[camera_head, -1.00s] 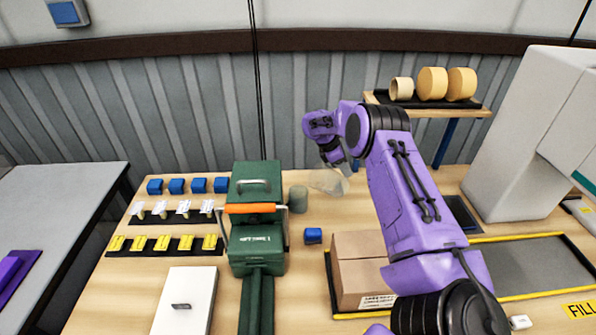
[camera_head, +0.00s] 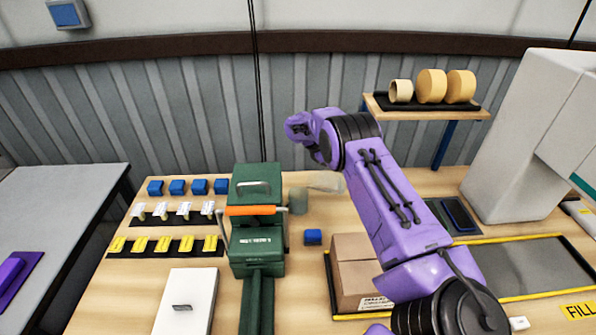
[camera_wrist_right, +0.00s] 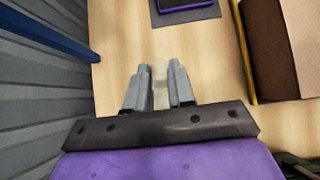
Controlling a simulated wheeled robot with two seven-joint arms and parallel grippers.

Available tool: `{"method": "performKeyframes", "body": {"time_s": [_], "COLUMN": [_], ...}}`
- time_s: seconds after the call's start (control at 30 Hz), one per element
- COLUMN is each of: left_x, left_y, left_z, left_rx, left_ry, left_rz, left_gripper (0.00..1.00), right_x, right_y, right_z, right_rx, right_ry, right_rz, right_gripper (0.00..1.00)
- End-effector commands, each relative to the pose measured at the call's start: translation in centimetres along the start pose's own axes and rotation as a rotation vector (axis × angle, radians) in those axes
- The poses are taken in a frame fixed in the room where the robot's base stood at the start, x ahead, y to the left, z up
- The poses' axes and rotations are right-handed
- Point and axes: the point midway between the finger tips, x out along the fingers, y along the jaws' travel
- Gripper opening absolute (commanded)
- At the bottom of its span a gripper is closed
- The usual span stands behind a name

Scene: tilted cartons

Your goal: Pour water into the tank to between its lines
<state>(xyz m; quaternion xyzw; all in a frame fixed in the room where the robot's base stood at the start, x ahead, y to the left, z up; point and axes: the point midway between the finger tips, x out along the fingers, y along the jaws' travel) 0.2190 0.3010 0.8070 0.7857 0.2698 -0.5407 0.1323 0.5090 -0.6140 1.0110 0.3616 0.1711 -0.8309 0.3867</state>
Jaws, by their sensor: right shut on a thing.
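A clear, pale vessel (camera_head: 325,182) is near the middle of the head view, lying close to horizontal with one end toward a small grey-green cylinder (camera_head: 298,200), which looks like the tank. The cylinder stands on the table against the right side of the green machine (camera_head: 256,215). No lines or water level can be made out on it. My right gripper (camera_wrist_right: 159,80) is shut on the vessel, which shows as a pale strip between its fingers (camera_wrist_right: 160,92) in the wrist view. In the head view my purple arm hides the fingers. My left gripper is not in view.
A shelf with tape rolls (camera_head: 431,85) stands behind my arm. A large grey machine (camera_head: 520,140) is at right.

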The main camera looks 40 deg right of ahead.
Motion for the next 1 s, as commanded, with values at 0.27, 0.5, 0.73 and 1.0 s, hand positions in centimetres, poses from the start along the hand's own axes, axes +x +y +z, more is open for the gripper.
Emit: {"method": "performKeyframes", "body": {"time_s": [0.27, 0.5, 0.73, 1.0], "left_x": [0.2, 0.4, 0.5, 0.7], "left_y": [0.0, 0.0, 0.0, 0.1], "left_z": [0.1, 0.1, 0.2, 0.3], "left_rx": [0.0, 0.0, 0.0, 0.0], "left_ry": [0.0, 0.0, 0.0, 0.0], "left_rz": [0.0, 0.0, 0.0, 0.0], "left_gripper": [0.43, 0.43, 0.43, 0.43], "right_x": [-0.8, -1.3, -1.5, -1.8], "right_y": [0.0, 0.0, 0.0, 0.0], "right_z": [-0.1, 0.0, -0.1, -0.2], "right_rx": [0.0, 0.0, 0.0, 0.0], "right_ry": [-0.057, -0.089, -0.101, -0.115], "right_rz": [0.001, 0.0, 0.001, 0.0], "right_gripper": [0.0, 0.0, 0.0, 0.0]}}
